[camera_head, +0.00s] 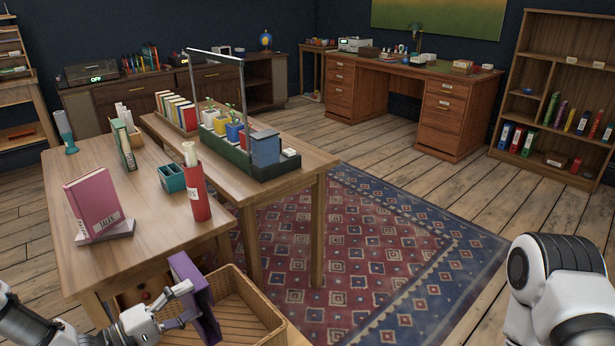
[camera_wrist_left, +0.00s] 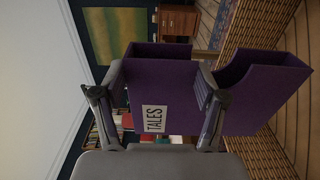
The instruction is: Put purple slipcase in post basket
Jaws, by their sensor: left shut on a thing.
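The purple slipcase (camera_head: 193,297) is held in my left gripper (camera_head: 184,306) at the left side of the post basket. In the left wrist view the slipcase (camera_wrist_left: 160,95) shows a white label reading TALES, and both fingers of the gripper (camera_wrist_left: 160,98) press on it. The post basket (camera_head: 262,300) is a woven, open-topped box at the bottom of the head view, and its slatted floor looks bare. The slipcase is upright, over or just inside the basket's left part; I cannot tell if it touches the floor. My right gripper is not in view.
A wooden table (camera_head: 150,240) stands just behind the basket. On it are a pink TALES book (camera_head: 95,203) on a stand, a red cylinder (camera_head: 195,190) and a teal box (camera_head: 171,179). The patterned rug (camera_head: 370,250) to the right is clear.

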